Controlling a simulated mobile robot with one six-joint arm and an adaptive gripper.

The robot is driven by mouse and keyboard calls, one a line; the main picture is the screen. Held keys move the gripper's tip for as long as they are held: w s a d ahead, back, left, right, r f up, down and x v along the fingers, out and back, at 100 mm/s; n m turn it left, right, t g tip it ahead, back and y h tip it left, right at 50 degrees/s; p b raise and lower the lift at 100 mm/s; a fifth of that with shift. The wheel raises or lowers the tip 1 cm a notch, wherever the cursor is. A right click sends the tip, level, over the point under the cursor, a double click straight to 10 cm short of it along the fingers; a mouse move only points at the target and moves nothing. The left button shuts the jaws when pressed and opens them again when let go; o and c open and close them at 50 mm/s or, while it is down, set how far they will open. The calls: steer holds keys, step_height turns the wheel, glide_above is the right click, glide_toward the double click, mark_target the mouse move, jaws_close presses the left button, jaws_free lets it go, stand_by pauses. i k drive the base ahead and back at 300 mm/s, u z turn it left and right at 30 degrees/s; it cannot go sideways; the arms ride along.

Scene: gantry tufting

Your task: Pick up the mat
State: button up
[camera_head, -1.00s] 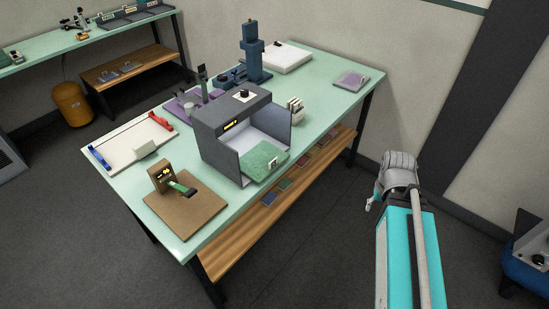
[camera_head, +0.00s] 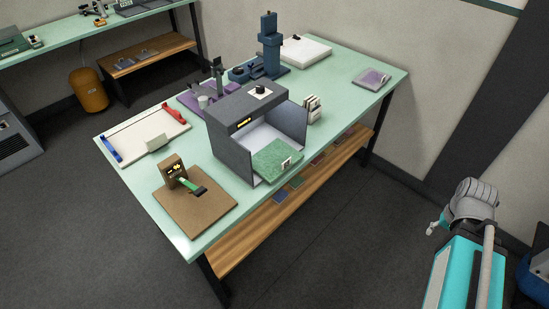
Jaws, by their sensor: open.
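A green, textured square mat (camera_head: 276,158) lies flat in the open front of a grey box-shaped booth (camera_head: 229,148) on the pale green table (camera_head: 345,112). A small white tag shows at its front right edge. A smaller purple-grey mat-like pad (camera_head: 371,78) lies at the table's far right corner. My gripper (camera_head: 437,227) shows only in small part beside my arm at the lower right, off the table and well away from both. It is open and nothing shows in it; its fingers are mostly hidden.
A brown board with a small device (camera_head: 194,212) stands at the near left corner, and a white tray (camera_head: 147,137) behind it. A card holder (camera_head: 313,108) stands right of the booth. A wooden shelf (camera_head: 250,236) runs below. The floor in front is clear.

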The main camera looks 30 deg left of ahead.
mark_target(273, 160)
steer(key=u, duration=0.05)
steer(key=k, duration=1.2)
steer(key=u, duration=1.35)
steer(key=i, duration=1)
steer(key=z, duration=0.05)
